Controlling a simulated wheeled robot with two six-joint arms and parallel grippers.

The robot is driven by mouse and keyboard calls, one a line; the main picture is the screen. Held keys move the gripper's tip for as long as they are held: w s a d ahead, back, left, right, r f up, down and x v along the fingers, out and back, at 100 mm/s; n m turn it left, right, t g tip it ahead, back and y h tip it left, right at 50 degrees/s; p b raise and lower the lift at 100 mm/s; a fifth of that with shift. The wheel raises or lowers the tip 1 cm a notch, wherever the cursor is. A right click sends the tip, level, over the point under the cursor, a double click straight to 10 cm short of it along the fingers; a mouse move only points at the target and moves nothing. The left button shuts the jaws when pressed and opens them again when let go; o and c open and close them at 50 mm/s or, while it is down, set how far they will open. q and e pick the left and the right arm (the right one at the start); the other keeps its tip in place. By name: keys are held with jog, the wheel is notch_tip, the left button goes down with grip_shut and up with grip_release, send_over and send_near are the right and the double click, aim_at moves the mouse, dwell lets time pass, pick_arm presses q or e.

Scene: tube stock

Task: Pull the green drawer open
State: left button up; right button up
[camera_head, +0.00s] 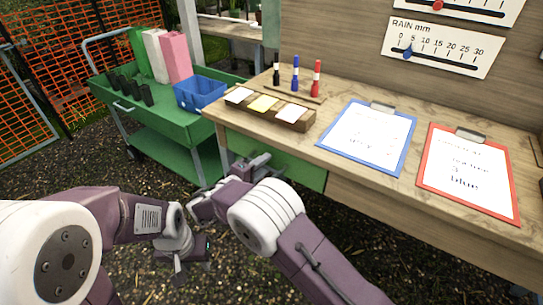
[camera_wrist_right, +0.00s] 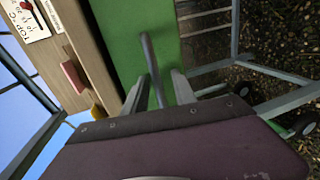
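The green drawer (camera_head: 303,171) is under the wooden bench's top, its front looking about flush with the bench. In the right wrist view its green front (camera_wrist_right: 122,30) fills the upper middle, with a grey bar handle (camera_wrist_right: 151,67) standing out from it. My right gripper (camera_head: 257,162) is at the drawer front. In the wrist view my right gripper (camera_wrist_right: 160,82) is open, with the handle between its fingers, nearer the left one; contact cannot be told. My left gripper (camera_head: 180,262) hangs low over the ground, away from the drawer; its opening is unclear.
The bench top (camera_head: 330,101) carries a wooden tray (camera_head: 300,125) with cards, several markers, a blue clipboard (camera_head: 407,155) and a red clipboard (camera_head: 510,208). A green cart (camera_head: 185,126) with a blue bin (camera_head: 200,94) stands left of the bench. Open ground lies before the drawer.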

jog(key=shift+s+r, duration=0.1)
jog(key=shift+s+a, duration=0.1)
jog(key=shift+c, duration=1)
grip_shut()
